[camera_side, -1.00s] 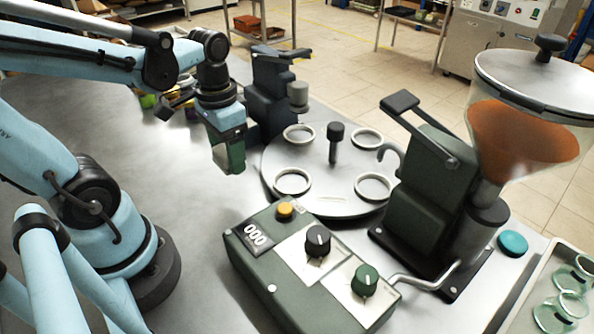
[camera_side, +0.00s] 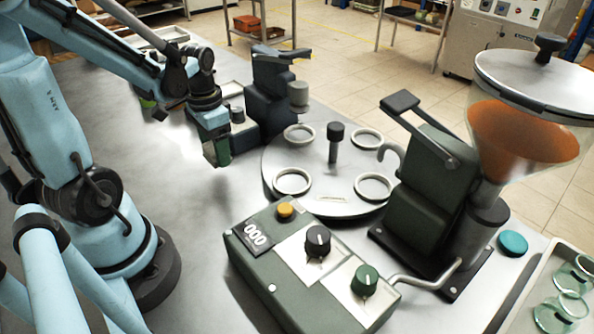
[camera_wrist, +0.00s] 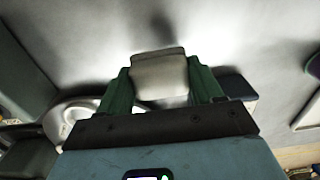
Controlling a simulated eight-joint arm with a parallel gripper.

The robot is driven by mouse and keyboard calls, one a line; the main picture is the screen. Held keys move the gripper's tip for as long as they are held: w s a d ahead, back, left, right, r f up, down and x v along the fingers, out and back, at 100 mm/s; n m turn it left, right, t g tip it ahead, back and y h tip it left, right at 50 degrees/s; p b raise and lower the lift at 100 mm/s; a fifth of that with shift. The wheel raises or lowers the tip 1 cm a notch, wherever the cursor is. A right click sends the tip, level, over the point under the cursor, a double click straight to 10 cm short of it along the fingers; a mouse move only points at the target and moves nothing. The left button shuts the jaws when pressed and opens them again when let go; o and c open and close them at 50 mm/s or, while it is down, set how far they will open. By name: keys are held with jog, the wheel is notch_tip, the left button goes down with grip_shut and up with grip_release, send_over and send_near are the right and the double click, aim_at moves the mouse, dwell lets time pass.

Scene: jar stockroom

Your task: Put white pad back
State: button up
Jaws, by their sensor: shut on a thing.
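My gripper (camera_wrist: 160,88) is shut on the white pad (camera_wrist: 159,75), a pale, rounded block held between its two green fingers in the wrist view. In the side view my gripper (camera_side: 216,150) hangs over the grey bench, left of the round turntable (camera_side: 327,206). The pad is hard to make out in that view, where it blends with the bright bench and the fingers. The wrist view shows grey bench surface beyond the pad.
A dark stamping post (camera_side: 270,95) stands close right of my gripper. The turntable carries several white rings. A control box (camera_side: 300,270) and hopper filler (camera_side: 430,190) stand at front and right. A tray (camera_side: 510,315) holds glass pieces.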

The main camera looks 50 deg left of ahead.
aim_at(220, 173)
jog(key=shift+a+f, duration=0.1)
jog(key=shift+f, duration=2)
jog(key=o, duration=1)
jog(key=shift+f, duration=0.15)
notch_tip(220, 173, up, 12)
jog(key=shift+r, duration=0.1)
jog(key=w+d+t, duration=0.1)
jog(key=d+t, duration=0.1)
jog(key=d, duration=0.2)
jog(key=w+d+r+t, duration=0.1)
jog(key=w+d+t, duration=0.1)
jog(key=d, duration=0.3)
jog(key=w+d+t, duration=0.1)
jog(key=d+t, duration=0.2)
jog(key=d, duration=0.2)
jog(key=shift+w+r, duration=0.2)
jog(key=shift+w, duration=0.05)
jog(key=shift+a, duration=0.1)
